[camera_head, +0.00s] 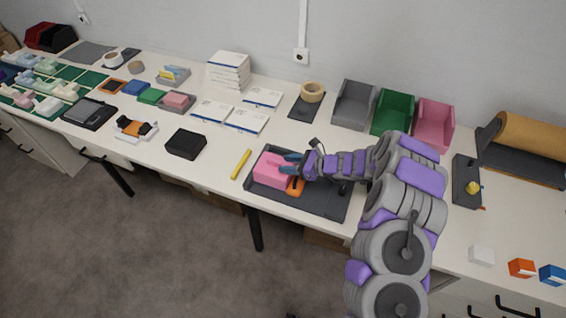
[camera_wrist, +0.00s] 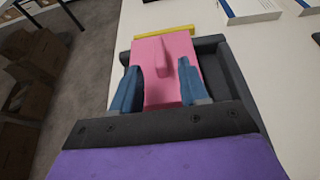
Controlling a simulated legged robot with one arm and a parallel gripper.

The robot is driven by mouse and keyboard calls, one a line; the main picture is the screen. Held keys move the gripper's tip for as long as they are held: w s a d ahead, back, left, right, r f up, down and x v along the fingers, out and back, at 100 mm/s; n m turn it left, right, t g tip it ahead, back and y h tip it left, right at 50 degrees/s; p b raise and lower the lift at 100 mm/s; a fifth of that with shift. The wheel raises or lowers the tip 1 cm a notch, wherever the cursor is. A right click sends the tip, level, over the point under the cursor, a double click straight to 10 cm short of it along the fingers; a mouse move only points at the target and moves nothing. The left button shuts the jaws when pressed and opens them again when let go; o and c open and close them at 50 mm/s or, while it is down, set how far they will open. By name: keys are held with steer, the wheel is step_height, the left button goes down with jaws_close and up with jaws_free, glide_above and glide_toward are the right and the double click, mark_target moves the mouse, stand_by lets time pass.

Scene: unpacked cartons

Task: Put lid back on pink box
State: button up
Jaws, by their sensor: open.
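A pink box (camera_head: 268,165) sits at the left end of the dark grey tray (camera_head: 325,205). In the wrist view the pink top (camera_wrist: 150,50) has a narrow raised ridge (camera_wrist: 163,58), like a lid's handle. I cannot tell whether this lid is seated or where it meets the box. My gripper (camera_head: 287,163) is over the right side of the pink box. Its blue fingers are apart in the wrist view (camera_wrist: 160,74), one on each side of the ridge, with a gap to it. Contact with the pink top cannot be made out.
An orange object (camera_head: 295,186) lies in the tray right beside the pink box. A yellow bar (camera_head: 241,164) and a black box (camera_head: 186,144) lie to the left. Grey, green and pink bins (camera_head: 434,125) stand behind my arm. The tray's right part is clear.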

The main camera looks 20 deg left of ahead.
steer(key=p+v, duration=0.2)
steer(key=v, duration=1.3)
steer(key=shift+w+a, duration=0.1)
steer(key=s+a+r+n+g+h, duration=0.1)
steer(key=s+r+n+g+h, duration=0.35)
steer(key=s+r+n, duration=1.05)
steer(key=s+d+r+n+h, duration=0.2)
steer(key=s+d+r+h, duration=0.1)
steer(key=s+d, duration=0.6)
steer(key=s+d+r+n+t+h, duration=0.1)
steer(key=s+d+r+h, duration=0.3)
steer(key=s+d, duration=0.5)
steer(key=s+n+h, duration=0.1)
steer(key=s+h, duration=0.1)
steer(key=s, duration=0.5)
steer(key=shift+s, duration=0.4)
steer(key=shift+t, duration=0.25)
